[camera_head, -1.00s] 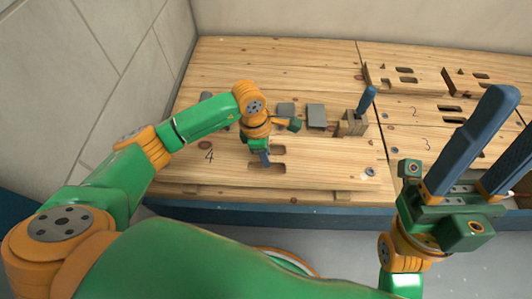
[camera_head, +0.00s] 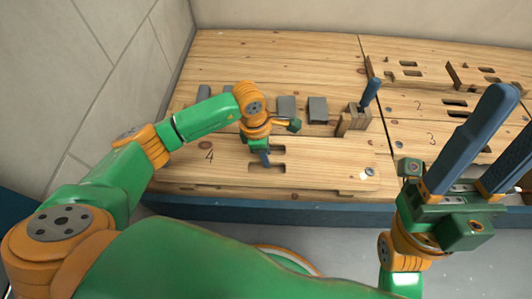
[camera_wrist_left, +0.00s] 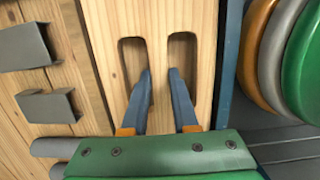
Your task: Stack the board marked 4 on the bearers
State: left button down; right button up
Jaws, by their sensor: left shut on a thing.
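The pale wooden board marked 4 (camera_head: 225,172) lies flat in front of me at the bench's near left, with two slots near its middle. My left gripper (camera_head: 265,158) reaches down to these slots. In the left wrist view its blue fingers (camera_wrist_left: 160,75) stand in the two slots, shut on the strip of board (camera_wrist_left: 158,95) between them. My right gripper (camera_head: 516,112) is at the lower right, its long blue fingers apart and empty. The bearers are mostly hidden under the board; small wooden ends show at its front edge (camera_head: 345,193). Whether the board touches them I cannot tell.
Grey blocks (camera_head: 318,109) stand in a row behind the board. A wooden block with a blue-handled tool (camera_head: 371,92) is to their right. Boards marked 2 (camera_head: 432,106) and 3 (camera_head: 418,142) lie at the right. A tiled wall (camera_head: 120,60) closes the left side.

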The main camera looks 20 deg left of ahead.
pick_arm(q)
jog(key=shift+f, duration=0.15)
dwell(0.5)
jog(key=c, duration=0.6)
grip_release()
